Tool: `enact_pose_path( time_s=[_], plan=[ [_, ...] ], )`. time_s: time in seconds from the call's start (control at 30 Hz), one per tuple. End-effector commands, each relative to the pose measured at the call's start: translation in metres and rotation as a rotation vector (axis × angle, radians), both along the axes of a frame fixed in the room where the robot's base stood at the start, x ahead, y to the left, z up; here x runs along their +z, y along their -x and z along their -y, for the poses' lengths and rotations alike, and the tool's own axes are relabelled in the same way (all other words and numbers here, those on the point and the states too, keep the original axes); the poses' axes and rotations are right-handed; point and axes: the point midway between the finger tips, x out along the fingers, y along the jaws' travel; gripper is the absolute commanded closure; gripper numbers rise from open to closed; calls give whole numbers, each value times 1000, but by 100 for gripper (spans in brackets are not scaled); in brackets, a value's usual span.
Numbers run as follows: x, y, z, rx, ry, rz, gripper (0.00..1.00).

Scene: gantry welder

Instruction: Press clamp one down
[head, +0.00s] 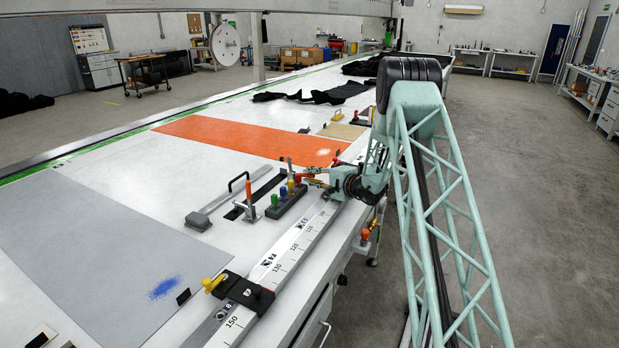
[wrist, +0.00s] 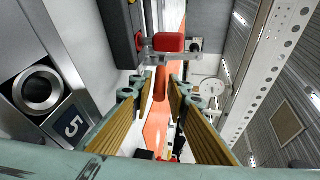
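A red block (wrist: 168,42) on a metal bracket lies just beyond. In the head view a toggle clamp with an upright orange handle (head: 249,194) stands left of my gripper. No label identifies clamp one.
A dark block with coloured pegs (head: 287,197) stands close beside my gripper. A marked rail (head: 290,247) runs along the table edge, with a yellow-handled black clamp (head: 243,291) at the near end. A plate marked 5 (wrist: 72,125) is close at left in the wrist view.

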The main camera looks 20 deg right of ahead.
Motion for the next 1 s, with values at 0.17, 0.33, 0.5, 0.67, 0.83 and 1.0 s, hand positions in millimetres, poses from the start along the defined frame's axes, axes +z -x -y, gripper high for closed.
enact_pose_path(
  time_s=[0.17, 0.33, 0.5, 0.67, 0.83, 1.0],
  plan=[
    [-1, -4, -1, 0, -1, 0, 84],
    [-1, -4, -1, 0, -1, 0, 84],
    [-1, -4, -1, 0, -1, 0, 92],
    [-1, -4, -1, 0, -1, 0, 100],
    [-1, -3, 0, -1, 1, -2, 100],
    [1, -1, 9, -9, 8, -12, 100]
  ],
)
